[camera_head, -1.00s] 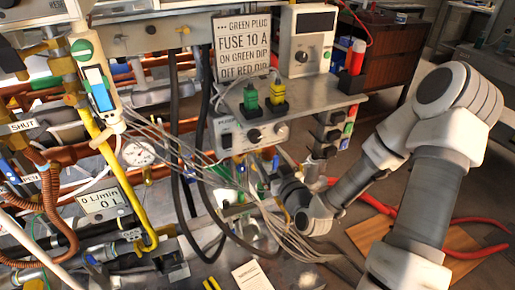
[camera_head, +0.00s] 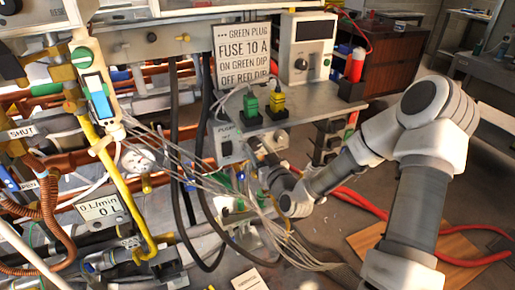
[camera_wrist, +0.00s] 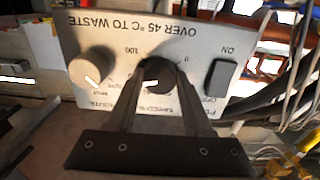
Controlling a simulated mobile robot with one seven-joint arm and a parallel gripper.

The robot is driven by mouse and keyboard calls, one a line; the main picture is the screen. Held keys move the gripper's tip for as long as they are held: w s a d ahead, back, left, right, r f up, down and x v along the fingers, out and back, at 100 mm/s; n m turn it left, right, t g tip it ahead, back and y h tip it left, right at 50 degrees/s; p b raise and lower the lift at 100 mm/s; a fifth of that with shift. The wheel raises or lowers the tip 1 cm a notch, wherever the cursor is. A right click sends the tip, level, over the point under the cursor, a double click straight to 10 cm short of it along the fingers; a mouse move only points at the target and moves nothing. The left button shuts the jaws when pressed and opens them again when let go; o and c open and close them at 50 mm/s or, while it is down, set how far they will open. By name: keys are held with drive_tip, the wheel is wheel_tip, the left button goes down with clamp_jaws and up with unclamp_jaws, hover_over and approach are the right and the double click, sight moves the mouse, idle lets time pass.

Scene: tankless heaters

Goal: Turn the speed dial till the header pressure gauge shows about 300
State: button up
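The speed dial (camera_wrist: 157,77) is a round black knob with a white pointer mark on a pale control panel (camera_wrist: 185,38), seen upside down in the wrist view. My gripper (camera_wrist: 158,74) has one finger on each side of the dial, close to its rim. Whether the fingers press on it cannot be told. In the head view my gripper (camera_head: 262,155) reaches the front of the panel (camera_head: 226,148) and covers the dial. A round white gauge (camera_head: 137,160) sits among the pipes at left, probably the header pressure gauge; its reading is not legible.
A grey-beige knob (camera_wrist: 91,68) and a black rocker switch (camera_wrist: 221,78) flank the dial. Green (camera_head: 250,104) and yellow (camera_head: 279,103) plugs stand on the shelf above. Loose grey wires (camera_head: 215,182) and black hoses (camera_head: 184,170) run close to the gripper.

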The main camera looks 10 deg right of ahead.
clamp_jaws()
drive_tip(key=shift+m, duration=0.4)
drive_tip(key=o, duration=0.6)
unclamp_jaws()
drive_tip(key=shift+s, duration=0.1)
drive_tip(key=shift+s+d+p, duration=0.6)
drive_tip(key=shift+s+p, duration=1.3)
drive_tip(key=shift+s, duration=0.9)
drive_tip(key=shift+s+d+p, duration=0.55)
drive_tip(key=shift+s+p, duration=1.3)
drive_tip(key=shift+s, duration=1)
drive_tip(key=shift+s+d+p, duration=0.6)
drive_tip(key=shift+s+p, duration=1.3)
drive_tip(key=shift+s, duration=0.9)
